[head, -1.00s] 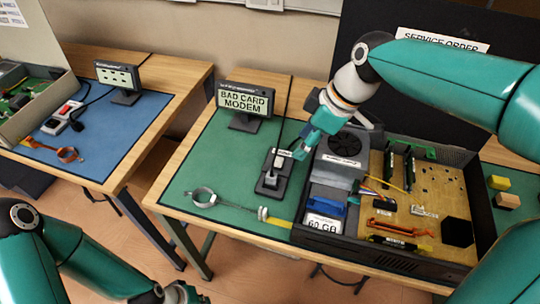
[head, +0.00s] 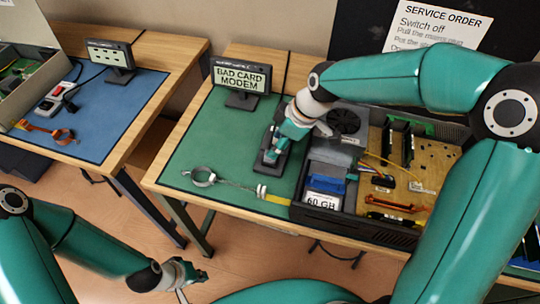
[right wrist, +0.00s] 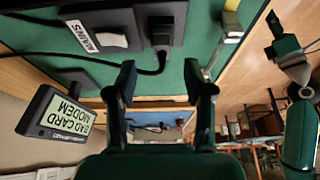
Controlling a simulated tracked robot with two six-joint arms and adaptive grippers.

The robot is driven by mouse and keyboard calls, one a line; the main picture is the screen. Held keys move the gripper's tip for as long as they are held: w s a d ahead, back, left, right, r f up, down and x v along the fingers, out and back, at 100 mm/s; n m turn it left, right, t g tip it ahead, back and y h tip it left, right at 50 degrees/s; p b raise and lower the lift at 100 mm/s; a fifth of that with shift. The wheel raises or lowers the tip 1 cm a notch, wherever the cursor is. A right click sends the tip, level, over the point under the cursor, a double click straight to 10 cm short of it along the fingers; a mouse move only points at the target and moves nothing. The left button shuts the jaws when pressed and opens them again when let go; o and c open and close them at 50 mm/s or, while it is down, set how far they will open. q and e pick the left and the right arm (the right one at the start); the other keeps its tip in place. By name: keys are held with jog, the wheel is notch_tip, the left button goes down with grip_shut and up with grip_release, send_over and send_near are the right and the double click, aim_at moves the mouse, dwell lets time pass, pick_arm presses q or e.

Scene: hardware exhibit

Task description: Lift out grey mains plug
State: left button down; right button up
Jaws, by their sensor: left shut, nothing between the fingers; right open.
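The mains block (right wrist: 95,45) lies on the green mat; its MAINS label and pale rocker switch (right wrist: 97,35) show in the right wrist view. A dark grey plug (right wrist: 160,27) with a black cable sits in its socket. My right gripper (right wrist: 160,68) is open, its two fingers pointing at the block, with the plug roughly between their lines but apart from them. In the head view the right gripper (head: 272,152) is over the block (head: 264,169) and hides most of the plug and switch. My left gripper (head: 192,274) is shut and empty, low in front of the bench.
An open computer case (head: 330,218) stands just right of the block. A BAD CARD MODEM display (head: 241,77) is behind it. A second bench with a blue mat (head: 110,125) is further left.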

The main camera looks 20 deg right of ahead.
jog(key=x, duration=0.4)
jog(key=shift+s+f+p, duration=0.1)
jog(key=shift+f+p, duration=0.25)
jog(key=c, duration=0.9)
